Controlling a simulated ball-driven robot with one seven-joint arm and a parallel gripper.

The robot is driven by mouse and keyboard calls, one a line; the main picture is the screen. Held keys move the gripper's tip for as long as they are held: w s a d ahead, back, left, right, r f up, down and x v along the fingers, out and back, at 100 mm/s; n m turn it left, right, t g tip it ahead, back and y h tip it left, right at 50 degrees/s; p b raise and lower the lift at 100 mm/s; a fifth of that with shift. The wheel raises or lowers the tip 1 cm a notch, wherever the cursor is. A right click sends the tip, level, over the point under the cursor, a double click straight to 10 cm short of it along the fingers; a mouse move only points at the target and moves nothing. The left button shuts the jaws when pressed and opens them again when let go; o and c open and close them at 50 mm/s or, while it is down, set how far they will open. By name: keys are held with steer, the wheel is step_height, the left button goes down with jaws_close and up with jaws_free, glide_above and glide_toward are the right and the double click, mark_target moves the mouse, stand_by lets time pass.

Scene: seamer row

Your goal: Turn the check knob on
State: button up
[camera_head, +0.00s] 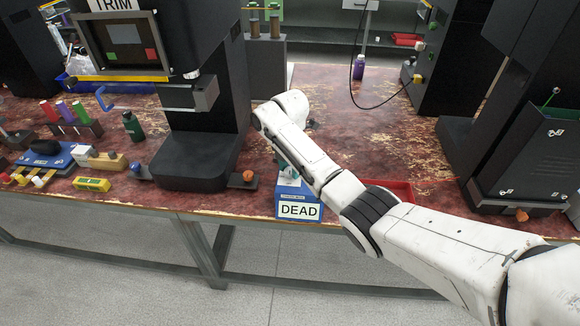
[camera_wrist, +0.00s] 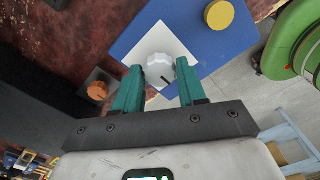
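In the wrist view, the check knob (camera_wrist: 160,69) is a white, ribbed, round knob with a dark pointer line toward the bottom right. It sits on a white square plate (camera_wrist: 161,44) on a blue panel. My gripper (camera_wrist: 159,75) has two teal fingers, one on each side of the knob, with a narrow gap visible at the left finger. It is open; contact at the right finger is unclear. In the head view, the blue box (camera_head: 287,192) labelled DEAD stands at the bench's front edge, and my arm hides the knob and most of the gripper.
A yellow round button (camera_wrist: 220,16) is on the same blue panel. An orange knob (camera_head: 248,176) on a dark base is left of the box. A red tray (camera_head: 398,188) lies behind my arm. Black machines (camera_head: 212,120) stand left and right; the bench behind the arm is mostly clear.

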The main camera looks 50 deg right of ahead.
steer(key=c, duration=0.6)
steer(key=shift+o, duration=0.2)
steer(key=shift+r+m, duration=0.1)
steer(key=shift+m, duration=0.2)
steer(key=m+p, duration=0.2)
steer(key=shift+m, duration=0.4)
steer(key=m+p, duration=0.1)
steer(key=m, duration=0.2)
steer(key=shift+m, duration=0.3)
steer(key=m+p, duration=0.1)
steer(key=m, duration=0.4)
steer(key=shift+p, duration=0.35)
steer(key=m, duration=0.5)
steer(key=shift+m+p, duration=0.3)
steer(key=shift+m, duration=0.1)
